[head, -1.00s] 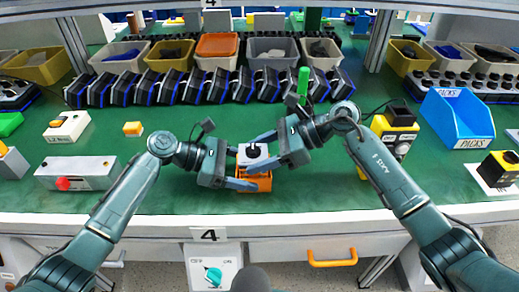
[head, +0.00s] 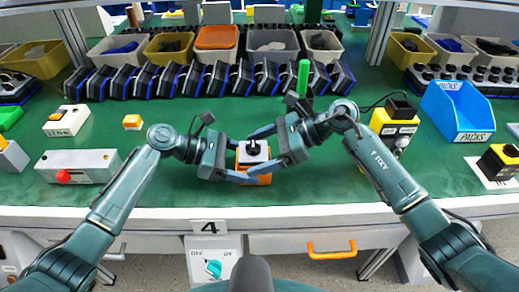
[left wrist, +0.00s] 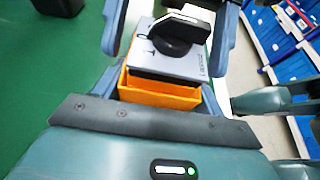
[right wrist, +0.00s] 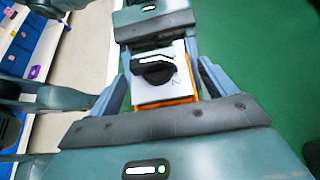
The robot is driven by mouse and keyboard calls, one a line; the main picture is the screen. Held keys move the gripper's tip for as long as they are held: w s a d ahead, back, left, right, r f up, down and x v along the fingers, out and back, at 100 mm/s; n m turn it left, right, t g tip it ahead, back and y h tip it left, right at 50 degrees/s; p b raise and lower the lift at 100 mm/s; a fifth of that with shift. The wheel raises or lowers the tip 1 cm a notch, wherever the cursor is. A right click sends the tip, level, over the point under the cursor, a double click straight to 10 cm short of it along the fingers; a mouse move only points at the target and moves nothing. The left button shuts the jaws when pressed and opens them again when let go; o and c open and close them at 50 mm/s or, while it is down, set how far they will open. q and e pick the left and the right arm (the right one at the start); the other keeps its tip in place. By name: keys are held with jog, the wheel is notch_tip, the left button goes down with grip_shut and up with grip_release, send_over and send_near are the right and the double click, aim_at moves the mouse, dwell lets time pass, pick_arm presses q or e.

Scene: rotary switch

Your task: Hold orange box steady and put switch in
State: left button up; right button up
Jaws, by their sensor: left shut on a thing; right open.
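The orange box (head: 258,178) stands on the green bench in front of me. The switch, a light grey plate with a black knob (head: 253,152), sits on top of the box; its plate shows in the right wrist view (right wrist: 160,95). In the left wrist view the orange box wall (left wrist: 160,92) shows below the grey plate. My left gripper (head: 246,179) is shut on the orange box from the left. My right gripper (head: 262,148) is open, with its fingers on either side of the switch. The seating of the plate's far edge is hidden.
A row of black switch units (head: 210,82) stands behind, with bins above it. A grey box with a red button (head: 80,166) is at the left. A yellow-black box (head: 395,125) and a blue bin (head: 458,112) are at the right. The bench between is mostly clear.

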notch_tip(320, 180, up, 10)
jog(key=shift+r, duration=0.1)
pick_arm(q)
jog(key=o, duration=1.1)
jog(key=v, duration=1.2)
jog(key=shift+s, duration=0.1)
